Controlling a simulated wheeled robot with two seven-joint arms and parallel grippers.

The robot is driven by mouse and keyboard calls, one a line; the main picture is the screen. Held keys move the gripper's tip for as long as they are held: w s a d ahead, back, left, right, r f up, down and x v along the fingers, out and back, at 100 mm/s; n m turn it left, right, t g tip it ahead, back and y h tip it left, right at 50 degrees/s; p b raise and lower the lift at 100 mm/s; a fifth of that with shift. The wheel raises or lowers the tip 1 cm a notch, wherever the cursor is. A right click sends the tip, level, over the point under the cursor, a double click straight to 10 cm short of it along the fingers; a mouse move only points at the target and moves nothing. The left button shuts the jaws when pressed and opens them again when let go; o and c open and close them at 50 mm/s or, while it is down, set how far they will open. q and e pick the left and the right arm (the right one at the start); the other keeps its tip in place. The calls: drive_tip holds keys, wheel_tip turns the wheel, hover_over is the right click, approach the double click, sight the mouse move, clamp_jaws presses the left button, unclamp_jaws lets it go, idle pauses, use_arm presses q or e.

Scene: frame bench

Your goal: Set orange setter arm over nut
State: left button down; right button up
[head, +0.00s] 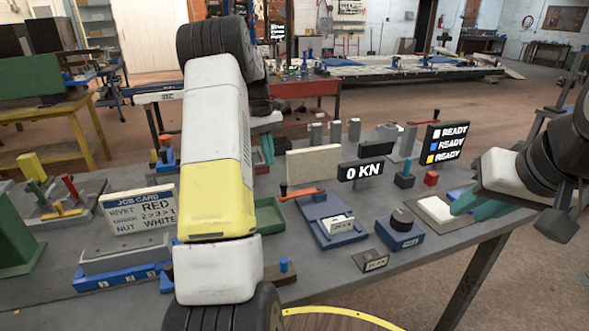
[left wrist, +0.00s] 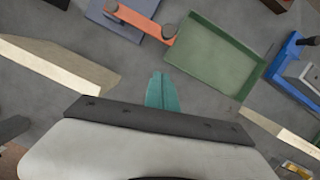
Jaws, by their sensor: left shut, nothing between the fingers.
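I cannot make out the nut.
A green tray (head: 270,216) sits left of the blue base, partly hidden by my left arm. A cream panel (head: 313,164) and the 0 KN display (head: 361,171) stand behind. A black knob on a blue block (head: 400,235) is to the right. The job card (head: 139,212) is left.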

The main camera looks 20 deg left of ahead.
use_arm(q)
drive_tip(key=s+d+f, duration=0.3)
drive_tip(key=d+f, duration=0.1)
idle(0.3)
drive_tip(key=shift+s+d, duration=0.1)
drive_tip(key=shift+s, duration=0.05)
